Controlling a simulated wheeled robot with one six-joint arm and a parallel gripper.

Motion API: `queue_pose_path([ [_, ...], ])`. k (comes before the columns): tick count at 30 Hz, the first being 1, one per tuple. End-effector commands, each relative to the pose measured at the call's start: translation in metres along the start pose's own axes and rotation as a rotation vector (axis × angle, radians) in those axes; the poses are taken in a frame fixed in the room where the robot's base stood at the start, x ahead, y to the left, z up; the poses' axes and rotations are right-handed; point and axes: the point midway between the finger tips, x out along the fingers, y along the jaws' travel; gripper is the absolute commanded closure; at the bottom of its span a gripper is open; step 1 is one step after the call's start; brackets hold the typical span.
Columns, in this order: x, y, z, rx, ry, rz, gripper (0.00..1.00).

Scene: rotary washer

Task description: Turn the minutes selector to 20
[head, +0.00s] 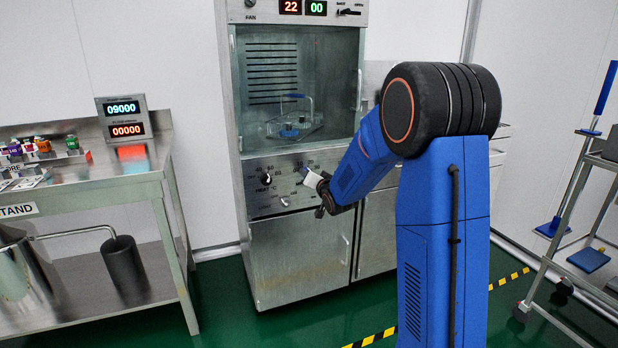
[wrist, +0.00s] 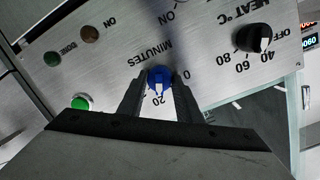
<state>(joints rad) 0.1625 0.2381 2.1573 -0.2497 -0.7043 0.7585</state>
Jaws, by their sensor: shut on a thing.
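The minutes selector is a blue round knob (wrist: 158,76) on the steel control panel (wrist: 205,50), seen upside down in the wrist view. The labels MINUTES, 0 and 20 are printed around it. A small pale mark shows on its side toward the 20, though it is too small to read exactly. My gripper (wrist: 159,82) is shut on the knob, one dark finger on each side.
A black heat knob (wrist: 258,40) sits beside the selector. A green button (wrist: 81,103) and two dark lamps, marked ON and DONE, are on the other side. Above the panel is a glass-fronted chamber (head: 298,95). A steel table (head: 90,185) stands left, a trolley (head: 570,230) right.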

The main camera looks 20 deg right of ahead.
Motion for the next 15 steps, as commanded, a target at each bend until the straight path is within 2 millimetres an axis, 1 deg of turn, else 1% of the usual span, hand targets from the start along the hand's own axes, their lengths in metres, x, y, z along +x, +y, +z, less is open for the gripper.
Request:
queue_pose_path([
  [12,0.0,0.0008,0.0,0.006,0.0,0.001,0.91],
  [13,0.0,0.0008,0.0,0.006,0.0,0.001,0.61],
  [14,0.0,0.0007,0.0,0.006,0.0,0.001,0.54],
  [15,0.0,0.0007,0.0,0.006,0.0,0.001,0.5],
])
